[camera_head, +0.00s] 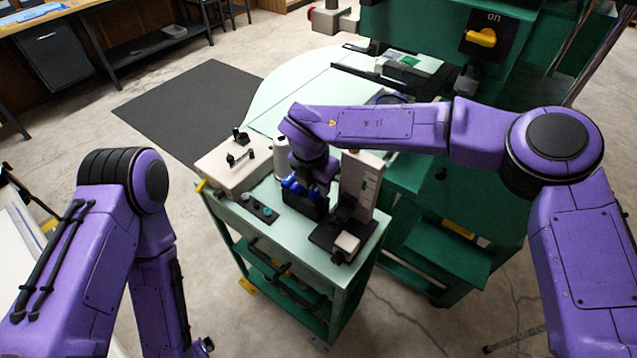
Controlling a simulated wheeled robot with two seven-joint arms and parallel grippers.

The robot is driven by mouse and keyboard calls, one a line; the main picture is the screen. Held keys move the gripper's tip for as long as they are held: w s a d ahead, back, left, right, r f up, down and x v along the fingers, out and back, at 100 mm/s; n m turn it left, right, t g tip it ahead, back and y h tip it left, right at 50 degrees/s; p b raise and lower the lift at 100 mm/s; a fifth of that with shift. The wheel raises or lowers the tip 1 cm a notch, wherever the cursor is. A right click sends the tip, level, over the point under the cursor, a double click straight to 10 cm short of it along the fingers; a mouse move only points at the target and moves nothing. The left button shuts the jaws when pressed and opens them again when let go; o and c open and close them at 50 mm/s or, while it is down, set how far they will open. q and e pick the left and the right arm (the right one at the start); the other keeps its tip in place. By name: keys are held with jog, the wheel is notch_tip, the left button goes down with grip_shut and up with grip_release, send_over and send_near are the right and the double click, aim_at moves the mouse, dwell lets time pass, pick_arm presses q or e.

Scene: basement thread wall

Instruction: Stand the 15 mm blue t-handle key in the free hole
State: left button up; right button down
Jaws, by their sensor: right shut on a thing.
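My right gripper (315,186) reaches down over the green cart, below the purple wrist. Blue handles (292,186) show right beside it, just above a dark block (303,207) on the cart top. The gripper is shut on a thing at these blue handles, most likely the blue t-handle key. I cannot tell which blue handle is which size. The key's shaft, its tip and the free hole are hidden or too small to make out.
The cart top (336,280) also holds a beige box (232,168) with black fittings, a dark strip with round teal parts (258,209), and a tall beige column on a black base (357,190) close to the right gripper. A large green machine (420,30) stands behind.

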jog(key=shift+f+b, duration=0.3)
jog(key=shift+f, duration=0.05)
jog(key=shift+f+b, duration=0.35)
jog(key=shift+f, duration=0.15)
jog(key=c, duration=0.9)
grip_release()
jog(key=shift+c, duration=0.2)
